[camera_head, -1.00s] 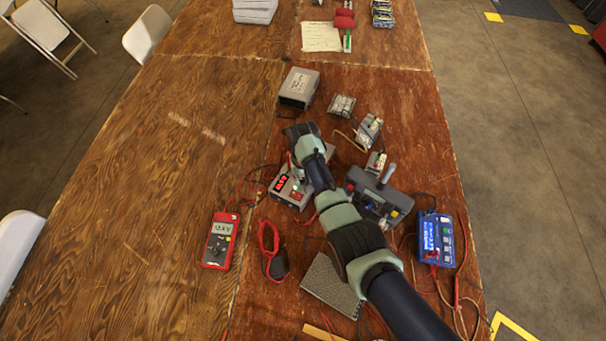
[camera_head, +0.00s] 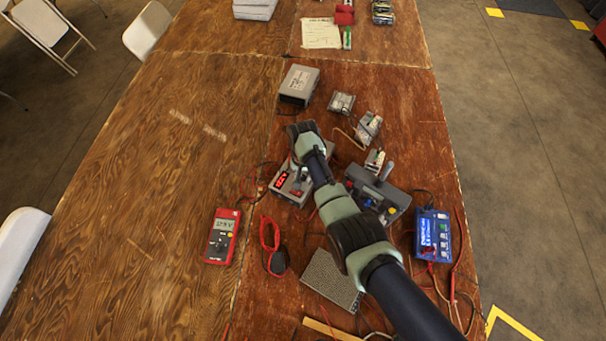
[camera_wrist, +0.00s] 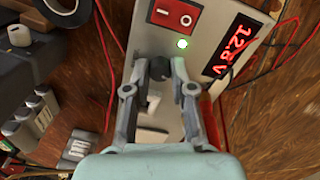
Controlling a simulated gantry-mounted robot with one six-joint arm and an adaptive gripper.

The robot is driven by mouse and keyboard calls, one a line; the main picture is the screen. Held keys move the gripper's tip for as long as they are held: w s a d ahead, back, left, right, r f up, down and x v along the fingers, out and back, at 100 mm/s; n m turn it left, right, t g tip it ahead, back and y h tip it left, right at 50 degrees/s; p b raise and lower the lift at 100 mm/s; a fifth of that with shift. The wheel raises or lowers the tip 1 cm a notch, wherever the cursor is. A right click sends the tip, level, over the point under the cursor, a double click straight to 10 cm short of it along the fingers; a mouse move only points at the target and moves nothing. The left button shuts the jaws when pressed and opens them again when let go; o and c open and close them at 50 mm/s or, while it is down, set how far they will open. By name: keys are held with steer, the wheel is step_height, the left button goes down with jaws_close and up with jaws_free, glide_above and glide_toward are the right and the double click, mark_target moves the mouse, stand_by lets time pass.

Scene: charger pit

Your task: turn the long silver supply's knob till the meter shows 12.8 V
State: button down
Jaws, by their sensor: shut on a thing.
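The long silver supply (camera_head: 292,196) lies on the brown table, partly hidden under my arm in the head view. In the wrist view its face (camera_wrist: 205,45) carries a red rocker switch (camera_wrist: 173,15), a lit green lamp and a red display (camera_wrist: 232,45) that reads 12.8 V. Its dark knob (camera_wrist: 160,68) is between my fingertips; my gripper (camera_wrist: 160,86) is shut on it. In the head view the gripper end (camera_head: 300,172) is over the supply. The red handheld meter (camera_head: 222,238) lies to the left; its digits are too small to read surely.
A grey box (camera_head: 300,84) stands behind the supply. A dark grey device with a handle (camera_head: 376,195) is close on its right, and a blue charger (camera_head: 434,236) is farther right. Red leads loop around the supply. The table's left half is mostly clear.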

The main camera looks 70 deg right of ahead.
mark_target(303, 177)
steer(key=c, duration=1.2)
jaws_free()
steer(key=shift+c, duration=0.2)
step_height(303, 177, up, 12)
